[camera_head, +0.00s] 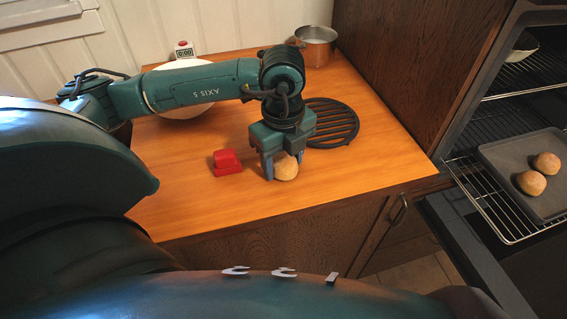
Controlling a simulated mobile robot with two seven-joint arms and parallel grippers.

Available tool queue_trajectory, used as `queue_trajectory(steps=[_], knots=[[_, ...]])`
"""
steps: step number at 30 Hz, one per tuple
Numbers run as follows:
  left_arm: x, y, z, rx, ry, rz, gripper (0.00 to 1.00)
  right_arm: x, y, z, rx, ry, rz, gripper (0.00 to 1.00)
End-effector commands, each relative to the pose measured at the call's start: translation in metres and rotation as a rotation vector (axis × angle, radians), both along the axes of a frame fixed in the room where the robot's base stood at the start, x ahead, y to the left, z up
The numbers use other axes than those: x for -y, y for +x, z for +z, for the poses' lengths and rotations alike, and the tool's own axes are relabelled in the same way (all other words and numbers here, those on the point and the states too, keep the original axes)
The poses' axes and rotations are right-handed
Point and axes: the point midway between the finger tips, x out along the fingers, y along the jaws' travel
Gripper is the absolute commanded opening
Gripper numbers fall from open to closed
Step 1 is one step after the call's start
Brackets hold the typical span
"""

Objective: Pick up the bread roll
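A bread roll (285,168) rests on the wooden counter near its front edge. My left gripper (283,170) points down over it, with one finger at the roll's left side and the other finger near its right and far side. The fingers are apart around the roll; whether they press on it cannot be seen. Two more bread rolls (546,163) lie on a dark baking tray (502,151) at the right, on a pulled-out oven rack. My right gripper is not in view.
A red object (226,162) sits just left of the gripper. A white plate (180,111) and a small timer (184,49) are back left. The oven door (470,250) is open.

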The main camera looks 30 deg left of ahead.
Motion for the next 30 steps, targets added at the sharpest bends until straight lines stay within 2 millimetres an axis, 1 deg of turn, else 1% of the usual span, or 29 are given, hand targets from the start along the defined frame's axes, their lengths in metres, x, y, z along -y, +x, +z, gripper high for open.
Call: queue_trajectory(steps=[1, 8, 14, 17, 20, 27, 30], knots=[[0.000, 0.000, 0.000, 0.000, 0.000, 0.000, 0.49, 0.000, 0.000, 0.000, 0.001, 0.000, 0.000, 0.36], [0.000, 0.000, 0.000, 0.000, 0.000, 0.000, 0.30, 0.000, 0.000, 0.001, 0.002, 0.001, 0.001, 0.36], [0.000, 0.000, 0.001, 0.001, 0.000, 0.000, 0.29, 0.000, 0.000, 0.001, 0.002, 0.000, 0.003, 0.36], [0.000, 0.001, 0.006, 0.002, 0.000, 0.000, 0.29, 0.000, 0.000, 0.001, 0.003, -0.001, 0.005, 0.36], [0.001, 0.001, 0.019, 0.005, -0.001, 0.000, 0.29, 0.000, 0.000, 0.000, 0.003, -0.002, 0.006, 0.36], [0.001, 0.001, 0.069, 0.007, -0.002, -0.001, 0.29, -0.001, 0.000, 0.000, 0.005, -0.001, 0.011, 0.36], [0.000, 0.001, 0.084, 0.004, 0.000, -0.002, 0.29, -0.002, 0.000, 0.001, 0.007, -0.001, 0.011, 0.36]])
